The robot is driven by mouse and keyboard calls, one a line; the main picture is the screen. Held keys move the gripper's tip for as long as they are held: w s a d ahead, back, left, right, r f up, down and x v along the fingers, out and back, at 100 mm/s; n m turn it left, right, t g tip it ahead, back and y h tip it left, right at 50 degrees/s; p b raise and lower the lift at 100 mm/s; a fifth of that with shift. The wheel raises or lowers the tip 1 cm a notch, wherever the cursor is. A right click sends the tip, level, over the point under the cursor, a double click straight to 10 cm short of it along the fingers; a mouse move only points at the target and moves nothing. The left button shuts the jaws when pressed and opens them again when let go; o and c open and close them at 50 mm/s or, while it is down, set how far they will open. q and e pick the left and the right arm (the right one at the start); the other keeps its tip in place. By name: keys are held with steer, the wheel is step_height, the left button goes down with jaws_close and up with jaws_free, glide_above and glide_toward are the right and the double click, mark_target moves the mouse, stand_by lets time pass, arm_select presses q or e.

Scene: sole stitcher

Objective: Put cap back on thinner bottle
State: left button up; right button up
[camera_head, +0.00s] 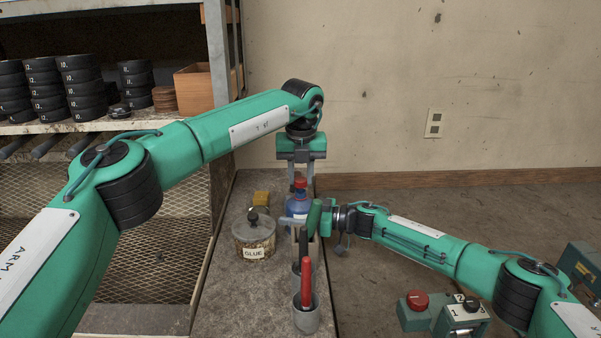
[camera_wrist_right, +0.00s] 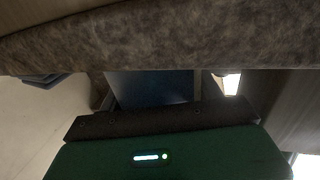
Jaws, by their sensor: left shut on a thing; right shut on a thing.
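The thinner bottle (camera_head: 297,206) is blue and stands upright on the bench. The red cap (camera_head: 300,182) is at the top of its neck; I cannot tell whether it is seated or just above. My left gripper (camera_head: 300,186) points down from above and is shut on the red cap. My right gripper (camera_head: 308,223) comes in from the right at the bottle's height and is shut on the bottle. Its fingers are partly hidden by upright tool handles. In the right wrist view a dark blue surface (camera_wrist_right: 150,88), likely the bottle, fills the space between the fingers.
A glue pot (camera_head: 254,236) and a yellow block (camera_head: 261,198) stand left of the bottle. A control box with a red button (camera_head: 417,300) is lower right.

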arm_select(q)
steer(key=shift+f, duration=0.7)
steer(key=shift+f, duration=0.55)
arm_select(e)
steer(key=c, duration=0.5)
arm_select(q)
steer(key=m+h, duration=0.1)
steer(key=m, duration=0.5)
steer(key=shift+a+m, duration=0.15)
steer(key=shift+m, duration=0.25)
steer(key=m, duration=0.3)
steer(key=m+g, duration=0.1)
steer(key=m, duration=0.3)
steer(key=shift+w+h, duration=0.15)
steer(key=shift+h, duration=0.15)
steer(key=m, duration=0.4)
steer(key=shift+w+g, duration=0.1)
steer(key=shift+g, duration=0.3)
steer(key=m, duration=0.4)
steer(key=shift+g, duration=0.3)
steer(key=m, duration=0.4)
steer(key=shift+w+g, duration=0.1)
steer(key=shift+g, duration=0.2)
steer(key=m, duration=0.3)
arm_select(e)
steer(key=shift+f, duration=0.1)
